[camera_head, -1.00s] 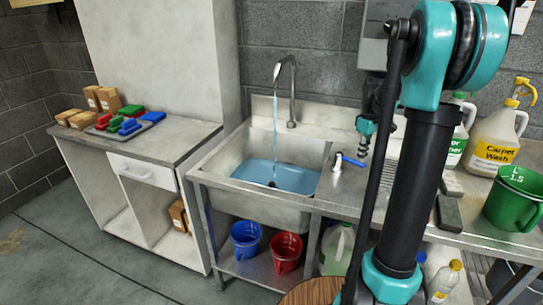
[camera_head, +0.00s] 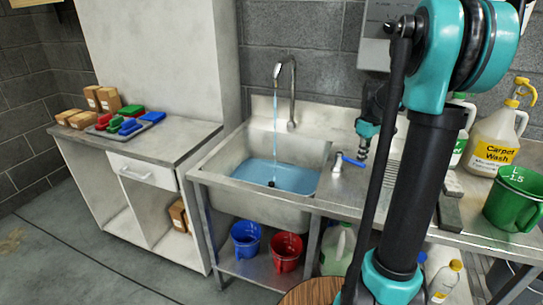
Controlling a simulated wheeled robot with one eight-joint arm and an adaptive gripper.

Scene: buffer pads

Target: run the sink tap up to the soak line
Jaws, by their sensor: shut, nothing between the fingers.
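The steel sink (camera_head: 230,185) holds a pool of blue water (camera_head: 285,177). A thin stream (camera_head: 275,125) falls into it from the tap spout (camera_head: 285,72). A dark round fitting shows at the bottom of the stream. The tap's blue lever (camera_head: 353,161) sits on a short post on the counter, right of the basin. My gripper (camera_head: 364,152) is shut and empty, pointing down just above the lever; I cannot tell whether it touches. I cannot make out a soak line in the basin.
A green jug (camera_head: 515,200) and a Carpet Wash bottle (camera_head: 495,140) stand on the right counter. A blue bucket (camera_head: 246,240) and red bucket (camera_head: 286,252) sit on the shelf below. The left cabinet (camera_head: 165,140) carries coloured pads and boxes.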

